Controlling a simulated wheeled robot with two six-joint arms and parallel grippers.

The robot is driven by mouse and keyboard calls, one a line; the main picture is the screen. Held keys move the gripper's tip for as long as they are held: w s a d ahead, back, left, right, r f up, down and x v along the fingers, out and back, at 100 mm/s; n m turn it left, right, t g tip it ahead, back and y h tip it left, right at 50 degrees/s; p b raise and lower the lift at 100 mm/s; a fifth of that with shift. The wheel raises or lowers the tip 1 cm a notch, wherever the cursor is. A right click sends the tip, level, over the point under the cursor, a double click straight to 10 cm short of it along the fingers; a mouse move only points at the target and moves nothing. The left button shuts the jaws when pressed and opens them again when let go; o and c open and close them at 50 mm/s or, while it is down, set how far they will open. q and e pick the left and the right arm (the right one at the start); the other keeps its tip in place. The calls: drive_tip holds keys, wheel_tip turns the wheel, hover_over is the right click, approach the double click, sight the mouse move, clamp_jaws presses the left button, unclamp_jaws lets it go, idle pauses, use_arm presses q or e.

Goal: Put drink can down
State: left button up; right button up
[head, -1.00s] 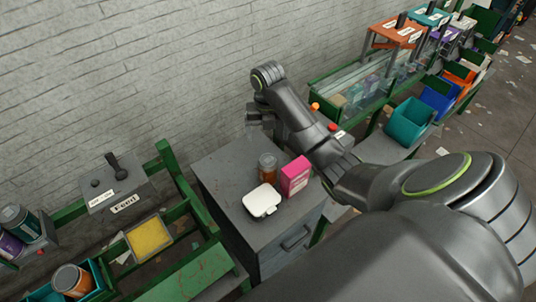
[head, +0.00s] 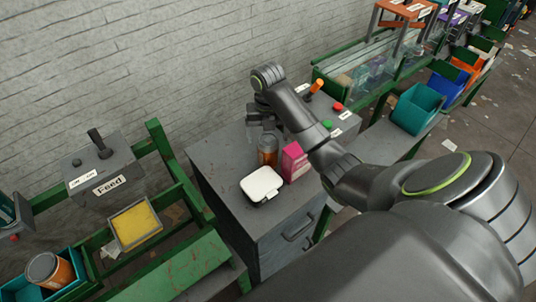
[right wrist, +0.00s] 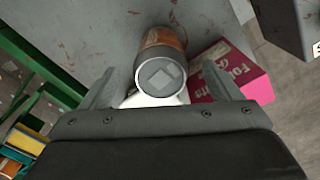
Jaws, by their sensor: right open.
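The drink can (head: 267,151), orange-brown with a grey top, stands upright on the grey cabinet (head: 222,182). My right gripper (head: 266,131) is over it, with its fingers pointing down near the can's top. In the right wrist view the can (right wrist: 160,70) shows its grey end with a pale square mark. It lies between the two spread fingers, with a gap visible on each side. The gripper is open and holds nothing. My left gripper is out of view.
A pink box (head: 294,160) stands close right of the can, and a white container (head: 262,184) lies in front of it. Buttons and an orange-topped lever (head: 316,86) sit at the cabinet's right.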

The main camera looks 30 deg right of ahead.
drive_tip(key=shift+s+a+f+p, duration=0.1)
drive_tip(key=shift+s+f+p, duration=0.1)
drive_tip(key=shift+f, duration=1)
drive_tip(key=shift+s+a+f+p, duration=0.1)
drive_tip(key=shift+f+p, duration=0.1)
drive_tip(key=shift+f, duration=0.95)
drive_tip(key=c, duration=1.1)
